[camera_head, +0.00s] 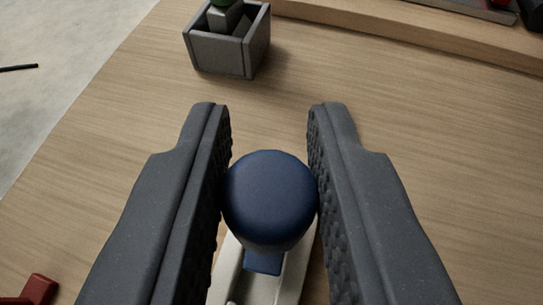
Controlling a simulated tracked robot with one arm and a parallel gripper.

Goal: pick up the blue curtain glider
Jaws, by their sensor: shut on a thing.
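The blue curtain glider (270,200) is in the lower middle of the camera view, with a rounded dark blue top and a narrower blue tab below it. My gripper (269,190) is shut on it, with one dark textured finger against each side. A white, long-shaped piece (296,272) shows beneath the glider, between the fingers. Its lower end is cut off by the frame. I cannot tell whether the glider touches the white piece.
A grey open box (222,55) with grey and green things in it stands on the wooden table (110,165) beyond the gripper. A red piece (38,289) lies at lower left. A raised wooden edge (420,32) runs along the back right. Table around the fingers is clear.

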